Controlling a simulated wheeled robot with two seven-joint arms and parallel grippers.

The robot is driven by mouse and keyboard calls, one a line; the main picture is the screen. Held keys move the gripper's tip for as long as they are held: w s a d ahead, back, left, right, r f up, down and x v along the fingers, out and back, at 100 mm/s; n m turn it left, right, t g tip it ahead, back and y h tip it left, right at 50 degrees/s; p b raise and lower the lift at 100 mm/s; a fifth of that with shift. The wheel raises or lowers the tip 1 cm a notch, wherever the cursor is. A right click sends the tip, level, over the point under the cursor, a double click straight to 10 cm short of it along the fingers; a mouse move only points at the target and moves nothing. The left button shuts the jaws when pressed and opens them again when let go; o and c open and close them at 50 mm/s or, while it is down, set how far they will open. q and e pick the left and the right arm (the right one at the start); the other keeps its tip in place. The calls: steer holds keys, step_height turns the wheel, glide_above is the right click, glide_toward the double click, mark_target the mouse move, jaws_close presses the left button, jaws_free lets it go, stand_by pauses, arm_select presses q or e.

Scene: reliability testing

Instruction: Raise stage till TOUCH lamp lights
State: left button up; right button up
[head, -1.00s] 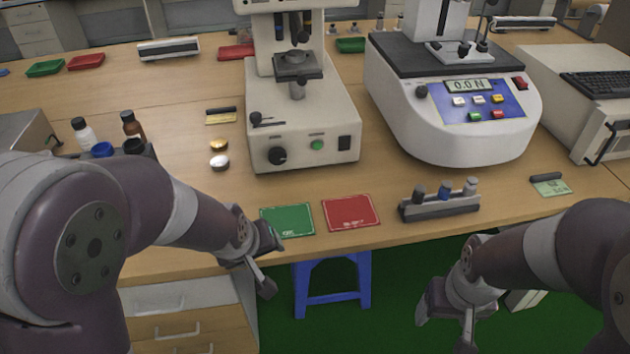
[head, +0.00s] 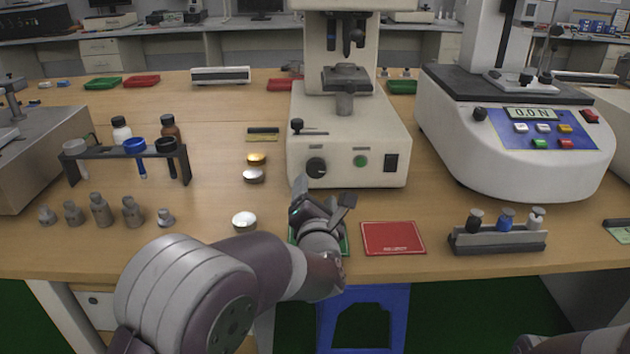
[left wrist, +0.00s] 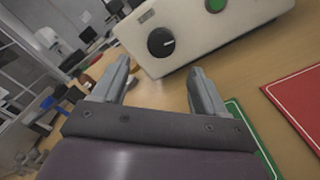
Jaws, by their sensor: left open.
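The white hardness tester (head: 345,130) stands at the middle of the bench. Its small dark stage (head: 346,78) sits on a short column below the objective turret. A black knob (head: 316,167), a green button (head: 361,161) and a dark switch are on its front; a black lever (head: 297,127) stands on its base at left. I cannot make out a lit TOUCH lamp. My left gripper (head: 322,196) is open and empty just in front of the tester. In the left wrist view its two fingers (left wrist: 158,85) point toward the front panel with the knob (left wrist: 161,42). My right gripper is out of view.
A red mat (head: 392,238) and a mostly hidden green mat (left wrist: 248,135) lie at the bench edge. A rack with small bottles (head: 498,238) is at right, beside the white force tester (head: 515,150). Metal discs (head: 244,220), a bottle rack (head: 128,152) and weights (head: 100,210) are at left.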

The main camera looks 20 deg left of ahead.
mark_target(315, 172)
arm_select(q)
steer(key=x, duration=0.8)
steer(key=shift+w+a+f+b, duration=0.1)
steer(key=shift+w+a+b, duration=0.05)
steer(key=shift+w+b, duration=0.25)
steer(key=shift+c, duration=0.4)
steer(key=shift+s, duration=0.1)
steer(key=c, duration=1)
